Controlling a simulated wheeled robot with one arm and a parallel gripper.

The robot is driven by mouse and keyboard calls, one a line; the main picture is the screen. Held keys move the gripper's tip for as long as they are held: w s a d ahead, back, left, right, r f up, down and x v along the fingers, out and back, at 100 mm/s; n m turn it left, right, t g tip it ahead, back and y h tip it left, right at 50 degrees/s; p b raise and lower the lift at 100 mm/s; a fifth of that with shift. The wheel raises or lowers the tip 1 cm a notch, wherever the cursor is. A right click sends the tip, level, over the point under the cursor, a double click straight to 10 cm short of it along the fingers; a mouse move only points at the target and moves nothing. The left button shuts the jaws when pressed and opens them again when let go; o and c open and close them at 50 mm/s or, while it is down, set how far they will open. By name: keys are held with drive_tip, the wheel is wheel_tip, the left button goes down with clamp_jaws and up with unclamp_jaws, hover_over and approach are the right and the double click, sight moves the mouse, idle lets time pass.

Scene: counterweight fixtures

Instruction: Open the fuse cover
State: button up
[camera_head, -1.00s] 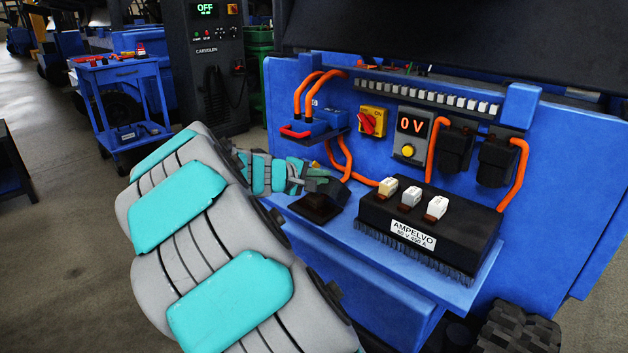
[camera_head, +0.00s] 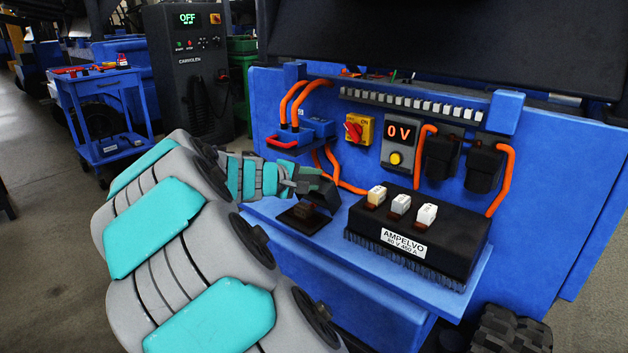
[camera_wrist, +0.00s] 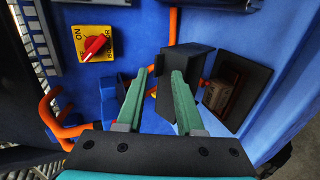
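The fuse cover (camera_wrist: 190,62) is a black box-like lid. It stands raised at an angle beside its dark base plate (camera_wrist: 242,90), and the brown fuse block (camera_wrist: 217,95) on the plate is exposed. In the head view the base plate (camera_head: 290,218) lies on the blue ledge with the brown block (camera_head: 306,208) showing, and the dark cover (camera_head: 322,191) is above and behind it. The exact contact is partly hidden.
A black AMPELVO box (camera_head: 440,240) with three light switches stands just right of the base. Behind are a red rotary switch (camera_head: 354,131), a display reading 0 V (camera_head: 400,132), and orange cables (camera_head: 426,155). A blue cart (camera_head: 100,105) stands at the far left.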

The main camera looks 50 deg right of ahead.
drive_tip(key=v, duration=0.6)
drive_tip(key=shift+a, duration=0.35)
drive_tip(key=shift+r, duration=0.15)
